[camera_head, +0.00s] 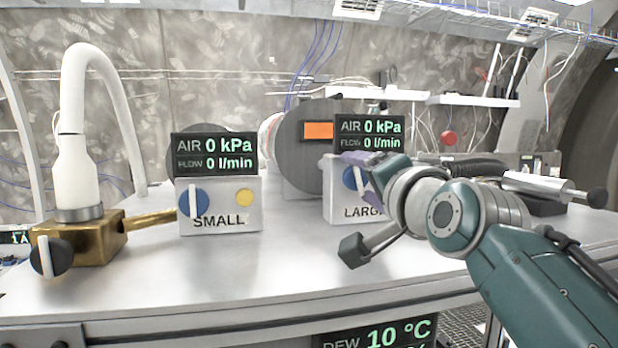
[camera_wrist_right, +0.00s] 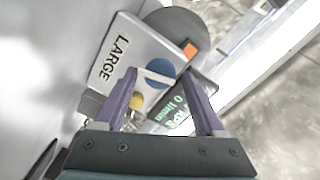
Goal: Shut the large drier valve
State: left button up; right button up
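The large drier box (camera_head: 335,203) is a pale box labelled LARGE, with a blue round valve (camera_head: 349,179) bearing a white bar. In the right wrist view the blue valve (camera_wrist_right: 160,71) and its bar show between the fingertips, with the bar roughly square to the lettering. My right gripper (camera_head: 363,174) is at the box front and covers part of valve and label. Its purple fingers (camera_wrist_right: 159,76) are apart, one on each side of the valve; contact with the bar cannot be told. The display (camera_head: 369,132) above reads 0 kPa and 0 l/min. My left gripper is out of view.
A SMALL box (camera_head: 219,222) with a blue valve and yellow button stands to the left. A brass block (camera_head: 80,243) with a white hose is at the far left. A grey drum (camera_head: 305,160) stands behind the large box. The front of the bench (camera_head: 180,280) is clear.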

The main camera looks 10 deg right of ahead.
grip_shut()
jog(key=m, duration=0.3)
jog(key=shift+o, duration=0.8)
grip_release()
jog(key=shift+s, duration=0.1)
